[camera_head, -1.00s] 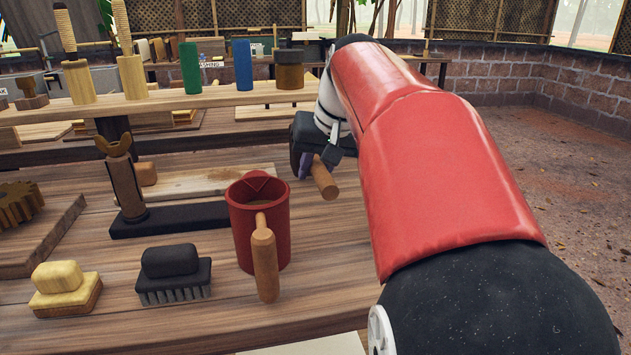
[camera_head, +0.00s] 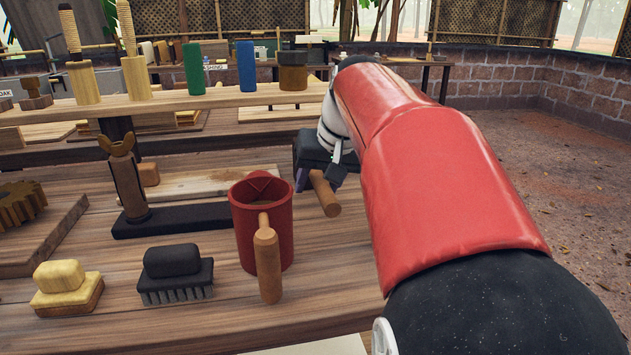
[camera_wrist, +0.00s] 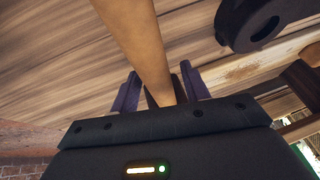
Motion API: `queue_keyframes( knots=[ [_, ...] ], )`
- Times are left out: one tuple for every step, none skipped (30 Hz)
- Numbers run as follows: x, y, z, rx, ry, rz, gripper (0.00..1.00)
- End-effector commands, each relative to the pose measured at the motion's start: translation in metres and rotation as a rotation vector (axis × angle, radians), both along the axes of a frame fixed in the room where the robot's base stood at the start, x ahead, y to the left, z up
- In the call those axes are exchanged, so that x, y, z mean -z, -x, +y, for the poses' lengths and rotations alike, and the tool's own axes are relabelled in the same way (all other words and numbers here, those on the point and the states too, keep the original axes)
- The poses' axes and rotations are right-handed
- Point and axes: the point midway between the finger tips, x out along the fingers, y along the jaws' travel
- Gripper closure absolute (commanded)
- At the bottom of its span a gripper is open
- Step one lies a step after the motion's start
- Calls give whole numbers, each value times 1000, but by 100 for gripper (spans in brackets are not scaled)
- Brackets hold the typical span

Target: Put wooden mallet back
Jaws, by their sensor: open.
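The wooden mallet's handle (camera_head: 325,194) shows at my gripper (camera_head: 312,178), right of and behind the red pitcher. In the wrist view the handle (camera_wrist: 142,38) runs from the top edge down between the two purple fingers of my gripper (camera_wrist: 160,92). The fingers are open, with a visible gap on the handle's right side. The mallet's head cannot be made out clearly; a brown part shows behind the handle between the fingers. My arm hides part of the gripper in the head view.
A red pitcher (camera_head: 246,222) with a wooden handle (camera_head: 267,265) stands on the table (camera_head: 200,325). A black brush (camera_head: 175,275), a yellow brush (camera_head: 66,288) and a dark stand (camera_head: 130,195) are to its left.

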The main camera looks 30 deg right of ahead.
Motion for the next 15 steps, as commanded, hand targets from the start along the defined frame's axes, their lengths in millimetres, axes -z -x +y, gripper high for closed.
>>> queue_keyframes(
  knots=[
    [-2, 0, 0, 0, 0, 0, 54],
    [-4, 0, 0, 0, 0, 0, 54],
    [-6, 1, 0, 0, 1, -2, 54],
    [-9, 3, -1, 1, 1, -3, 54],
    [-13, 4, -1, 1, 2, -3, 54],
    [-19, 7, -1, 1, 1, -4, 54],
    [-24, 10, -1, 0, 3, -4, 54],
    [-30, 12, -2, 0, 3, -4, 54],
    [-38, 16, -2, 1, 3, -5, 54],
    [-44, 19, -3, 0, 3, -4, 54],
    [-50, 22, -3, 1, 3, -5, 54],
    [-58, 26, -4, 0, 2, -5, 54],
    [-64, 29, -4, 0, 2, -4, 54],
    [-70, 31, -4, 0, 3, -4, 54],
    [-77, 35, -5, 0, 1, -3, 54]
  ],
)
